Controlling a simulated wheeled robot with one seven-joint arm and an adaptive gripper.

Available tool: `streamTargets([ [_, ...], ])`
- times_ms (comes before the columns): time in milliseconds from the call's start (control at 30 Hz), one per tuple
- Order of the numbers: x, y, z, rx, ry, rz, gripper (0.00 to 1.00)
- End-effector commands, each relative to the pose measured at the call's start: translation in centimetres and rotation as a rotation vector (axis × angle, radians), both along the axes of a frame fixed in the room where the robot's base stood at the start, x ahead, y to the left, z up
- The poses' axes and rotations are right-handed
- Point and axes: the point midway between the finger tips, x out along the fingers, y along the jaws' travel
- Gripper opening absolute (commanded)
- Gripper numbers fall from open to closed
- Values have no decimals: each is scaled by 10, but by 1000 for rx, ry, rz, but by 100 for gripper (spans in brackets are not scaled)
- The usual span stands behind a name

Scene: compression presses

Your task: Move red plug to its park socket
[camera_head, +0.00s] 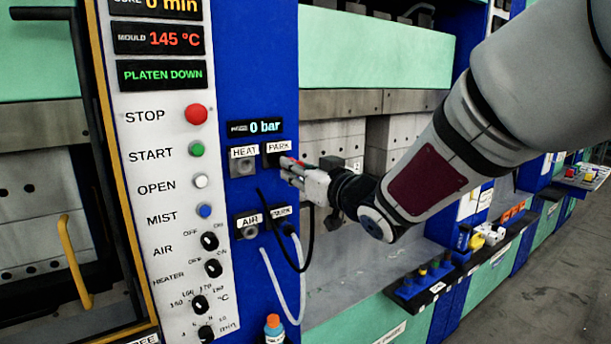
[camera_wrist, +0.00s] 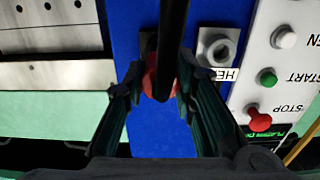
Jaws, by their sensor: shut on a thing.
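My gripper (camera_head: 291,172) is shut on the red plug (camera_wrist: 150,84), which shows between the fingers (camera_wrist: 154,92) in the wrist view. A black cable runs from the plug across the wrist view. In the head view my gripper is at the blue panel, just below the upper PARK label (camera_head: 278,147). The park socket behind the plug is mostly hidden. I cannot tell whether the plug is in it or just in front of it. The grey HEAT socket (camera_head: 243,168) beside it is empty; it also shows in the wrist view (camera_wrist: 217,47).
Below are the AIR socket (camera_head: 248,228) and a second PARK place with a white hose (camera_head: 296,285). A white control panel (camera_head: 165,230) with buttons and knobs stands to the left. An orange-capped bottle (camera_head: 273,328) stands at the bottom. The grey press ledge (camera_head: 350,270) is clear.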

Motion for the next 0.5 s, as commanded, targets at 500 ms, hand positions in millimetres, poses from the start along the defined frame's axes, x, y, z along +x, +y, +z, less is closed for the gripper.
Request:
streamTargets([
  [500,8,6,0,0,0,0,0],
])
